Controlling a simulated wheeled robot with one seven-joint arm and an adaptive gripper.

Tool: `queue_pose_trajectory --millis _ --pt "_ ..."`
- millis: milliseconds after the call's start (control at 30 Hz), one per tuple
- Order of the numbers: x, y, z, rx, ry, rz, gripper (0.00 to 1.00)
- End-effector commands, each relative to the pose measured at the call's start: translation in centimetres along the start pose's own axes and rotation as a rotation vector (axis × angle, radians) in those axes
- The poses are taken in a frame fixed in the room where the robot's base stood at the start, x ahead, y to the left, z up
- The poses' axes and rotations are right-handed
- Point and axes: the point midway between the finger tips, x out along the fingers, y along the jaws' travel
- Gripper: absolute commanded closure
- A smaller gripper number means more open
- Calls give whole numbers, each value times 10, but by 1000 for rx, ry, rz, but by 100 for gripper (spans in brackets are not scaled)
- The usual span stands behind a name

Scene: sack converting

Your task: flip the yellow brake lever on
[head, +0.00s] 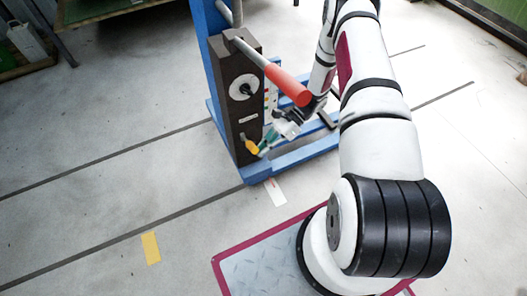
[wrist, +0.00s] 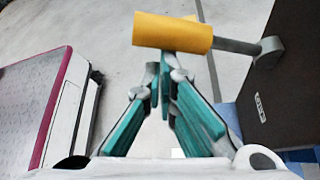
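The yellow brake lever (head: 251,146) is low on the front of a dark brown control box (head: 240,110). In the wrist view the lever's yellow grip (wrist: 172,33) is a cylinder on a grey arm that runs right to the dark box. My gripper (head: 264,149) is close beside the lever, on its right in the head view. In the wrist view the teal fingers of my gripper (wrist: 160,75) are brought together, with nothing seen between them. Their tips are just below the yellow grip; I cannot tell whether they touch it.
A large red-handled lever (head: 288,85) sticks out from the top of the box, above my gripper. A round dial (head: 243,87) is on the box face. The blue frame (head: 290,155) stands behind and below. The floor to the left is open, with a yellow patch (head: 151,248).

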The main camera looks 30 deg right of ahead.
Motion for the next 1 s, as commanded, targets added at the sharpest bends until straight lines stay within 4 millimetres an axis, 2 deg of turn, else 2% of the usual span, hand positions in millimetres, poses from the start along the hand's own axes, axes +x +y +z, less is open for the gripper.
queue_pose_trajectory --millis 700,867,1000 --pt "-1 -1 4 -4 -5 0 100" --pt "6 0 -8 -2 -4 2 100" --pt "18 3 -30 -2 -1 7 100"
